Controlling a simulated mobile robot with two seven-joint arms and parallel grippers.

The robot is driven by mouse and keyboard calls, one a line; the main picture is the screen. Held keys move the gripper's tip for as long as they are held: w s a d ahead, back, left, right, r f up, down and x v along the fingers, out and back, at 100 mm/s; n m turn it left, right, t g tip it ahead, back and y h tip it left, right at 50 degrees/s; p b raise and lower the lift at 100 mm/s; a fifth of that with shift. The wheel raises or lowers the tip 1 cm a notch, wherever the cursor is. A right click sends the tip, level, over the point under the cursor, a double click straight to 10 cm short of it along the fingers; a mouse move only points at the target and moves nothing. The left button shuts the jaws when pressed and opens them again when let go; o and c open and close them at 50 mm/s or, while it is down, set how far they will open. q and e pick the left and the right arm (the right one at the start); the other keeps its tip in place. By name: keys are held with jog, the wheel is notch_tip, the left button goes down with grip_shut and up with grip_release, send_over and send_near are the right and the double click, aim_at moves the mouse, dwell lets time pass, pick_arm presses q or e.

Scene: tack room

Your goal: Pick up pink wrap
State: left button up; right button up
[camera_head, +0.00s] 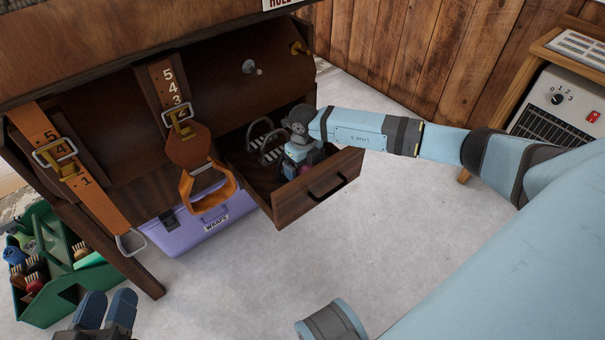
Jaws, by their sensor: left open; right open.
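The open wooden drawer (318,194) sticks out from the bench. My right gripper (298,165) reaches down into it from the right, jaws open. My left gripper (107,305) is at the bottom left edge, open and empty, low in front of the bench and away from the drawer.
Two dark bristled or ribbed items (268,145) lie in the drawer's left part. Numbered leather straps (92,199) and a stirrup (208,190) hang before the bench. A heater (560,105) stands right. The floor is clear.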

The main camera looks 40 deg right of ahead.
jog(key=shift+f, duration=0.4)
jog(key=c, duration=1)
jog(key=shift+r, duration=0.1)
